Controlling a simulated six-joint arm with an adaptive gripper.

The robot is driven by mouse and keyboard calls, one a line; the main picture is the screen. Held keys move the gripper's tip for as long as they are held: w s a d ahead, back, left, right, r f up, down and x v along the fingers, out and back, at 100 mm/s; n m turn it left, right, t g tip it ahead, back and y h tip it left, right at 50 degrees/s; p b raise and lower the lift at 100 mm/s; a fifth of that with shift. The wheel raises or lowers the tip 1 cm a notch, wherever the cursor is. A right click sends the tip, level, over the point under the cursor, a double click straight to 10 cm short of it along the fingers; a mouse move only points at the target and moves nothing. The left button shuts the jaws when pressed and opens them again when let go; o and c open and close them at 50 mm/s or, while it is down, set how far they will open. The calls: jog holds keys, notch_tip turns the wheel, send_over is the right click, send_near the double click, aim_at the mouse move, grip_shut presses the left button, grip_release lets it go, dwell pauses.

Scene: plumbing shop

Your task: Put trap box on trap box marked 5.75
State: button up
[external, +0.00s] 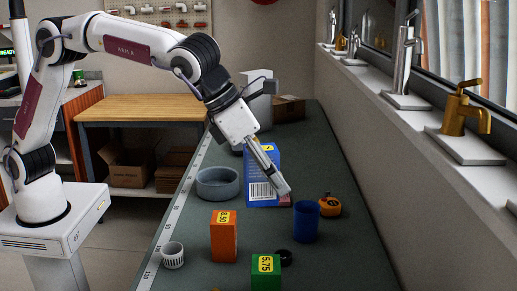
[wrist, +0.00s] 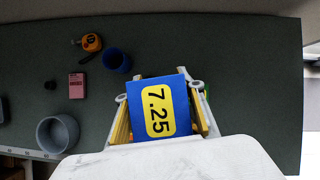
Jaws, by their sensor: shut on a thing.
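A tall blue box (external: 262,178) with a barcode and a yellow label is held in my gripper (external: 278,180). In the wrist view the held blue box (wrist: 158,108) shows its yellow label reading 7.25, between the two fingers of my gripper (wrist: 160,110). I cannot tell from the external view how far its bottom is above the bench. The green box marked 5.75 (external: 265,272) stands at the near end of the bench, cut by the lower picture edge. In the wrist view only a sliver of green shows beside the right finger.
A pink box (wrist: 76,85) lies farther back. A wall ledge bounds the right.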

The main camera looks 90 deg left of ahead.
jog(key=m, duration=0.2)
send_over(279, 263)
jog(key=shift+d+f+h, duration=0.1)
jog(key=shift+f+h, duration=0.3)
jog(key=shift+f, duration=0.05)
jog(key=shift+f, duration=2)
jog(key=shift+f, duration=2)
jog(key=shift+f, duration=0.15)
jog(key=o, duration=1.2)
jog(key=shift+o, duration=0.2)
